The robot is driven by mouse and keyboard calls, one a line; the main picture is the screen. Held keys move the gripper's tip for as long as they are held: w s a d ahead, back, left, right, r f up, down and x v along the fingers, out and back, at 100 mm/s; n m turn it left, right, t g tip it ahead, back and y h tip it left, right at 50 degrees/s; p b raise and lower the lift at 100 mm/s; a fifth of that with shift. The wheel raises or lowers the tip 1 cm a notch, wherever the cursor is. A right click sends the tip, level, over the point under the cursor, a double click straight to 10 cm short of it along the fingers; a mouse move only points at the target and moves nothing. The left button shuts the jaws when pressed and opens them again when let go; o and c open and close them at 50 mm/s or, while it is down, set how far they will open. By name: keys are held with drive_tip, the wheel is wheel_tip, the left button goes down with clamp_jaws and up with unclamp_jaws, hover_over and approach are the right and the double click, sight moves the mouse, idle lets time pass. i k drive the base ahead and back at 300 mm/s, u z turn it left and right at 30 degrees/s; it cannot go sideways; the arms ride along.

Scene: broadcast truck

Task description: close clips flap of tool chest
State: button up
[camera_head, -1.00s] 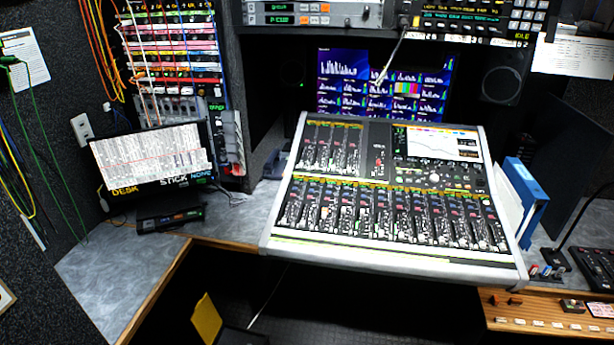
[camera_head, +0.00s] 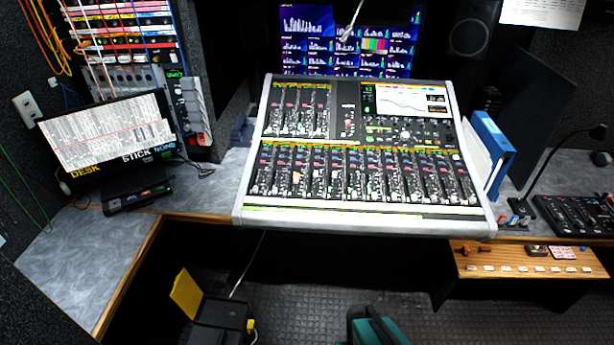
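A black box (camera_head: 222,314) stands on the floor below the desk, at the bottom left of the head view. A yellow flap (camera_head: 186,293) stands up, tilted, at its left end. A small yellow piece (camera_head: 251,326) shows at its right side. This may be the tool chest with its clips flap, but I cannot read any label. The bottom of the box is cut off by the frame edge. My gripper is not in view.
A mixing console (camera_head: 350,215) overhangs the desk (camera_head: 60,245), whose wooden edge borders the knee space. A teal object with a black part (camera_head: 380,331) is cut off at the bottom. Dark textured floor (camera_head: 310,305) lies between it and the box. A wood-edged panel (camera_head: 530,268) juts out at right.

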sight(185, 293)
drive_tip(key=z, duration=0.15)
drive_tip(key=k, duration=0.65)
drive_tip(key=u, duration=0.45)
drive_tip(key=i, duration=1)
drive_tip(key=u, duration=0.5)
